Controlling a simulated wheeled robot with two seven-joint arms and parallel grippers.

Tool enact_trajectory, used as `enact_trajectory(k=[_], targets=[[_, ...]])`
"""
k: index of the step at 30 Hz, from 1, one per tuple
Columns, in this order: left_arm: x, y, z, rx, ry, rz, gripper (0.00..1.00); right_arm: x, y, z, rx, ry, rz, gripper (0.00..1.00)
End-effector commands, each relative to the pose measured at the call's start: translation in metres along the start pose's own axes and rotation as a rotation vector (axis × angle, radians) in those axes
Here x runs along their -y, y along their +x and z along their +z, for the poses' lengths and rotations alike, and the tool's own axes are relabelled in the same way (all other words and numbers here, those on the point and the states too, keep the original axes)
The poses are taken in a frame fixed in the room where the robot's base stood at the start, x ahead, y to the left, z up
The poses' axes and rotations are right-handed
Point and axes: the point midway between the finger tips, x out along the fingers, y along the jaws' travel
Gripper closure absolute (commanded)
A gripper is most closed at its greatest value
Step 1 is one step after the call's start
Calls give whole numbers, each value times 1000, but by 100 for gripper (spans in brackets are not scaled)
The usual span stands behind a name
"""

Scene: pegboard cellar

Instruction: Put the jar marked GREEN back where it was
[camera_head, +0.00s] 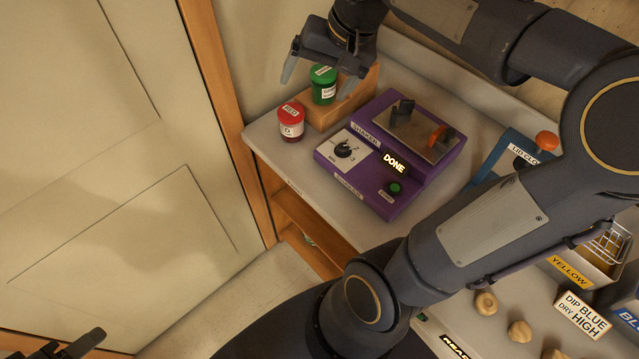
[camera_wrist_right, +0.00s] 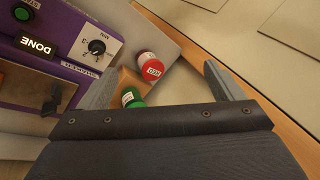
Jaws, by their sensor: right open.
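The green jar (camera_head: 323,92), with a green lid and a white label, stands upright at the wooden block (camera_head: 352,101) at the back left of the counter. It also shows in the right wrist view (camera_wrist_right: 132,98), partly cut off by the gripper body. My right gripper (camera_head: 318,76) is open above and behind this jar, its fingers spread. In the wrist view the jar lies between the fingers, nearer the left one; I see no contact. My left gripper (camera_head: 75,346) is only partly in view at the bottom left, and its jaw opening is unclear.
A red jar (camera_head: 291,122) stands close by, at the block's left end. A purple shaker (camera_head: 390,150) showing DONE is to the right. Further right are a LID CLOSED sign (camera_head: 522,153) and a YELLOW basket (camera_head: 585,268). A door is left of the counter.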

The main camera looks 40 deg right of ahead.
Motion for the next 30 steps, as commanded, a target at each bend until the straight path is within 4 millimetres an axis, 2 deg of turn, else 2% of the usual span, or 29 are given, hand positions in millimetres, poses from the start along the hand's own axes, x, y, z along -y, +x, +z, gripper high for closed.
enact_trajectory(k=[1, 3, 6, 10, 15, 22, 27, 30], targets=[[0, 0, 0, 0, 0, 0, 52, -4, 2, 38, -12, -91, -37, 13], [0, 0, 0, 0, 0, 0, 52, -9, 12, 81, -30, -209, -76, 13], [0, 0, 0, 0, 0, 0, 52, -18, 29, 131, -56, -346, -119, 13], [0, 0, 0, 0, 0, 0, 52, -28, 49, 171, -81, -460, -150, 13], [0, 0, 0, 0, 0, 0, 52, -32, 59, 187, -91, -508, -160, 13], [1, 1, 1, 0, 0, 0, 52, -33, 61, 187, -89, -507, -159, 13], [9, 19, 10, 0, 0, 0, 52, -41, 80, 190, -89, -506, -158, 13], [8, 17, 9, 1, 0, 0, 52, -40, 78, 190, -88, -506, -158, 13]])
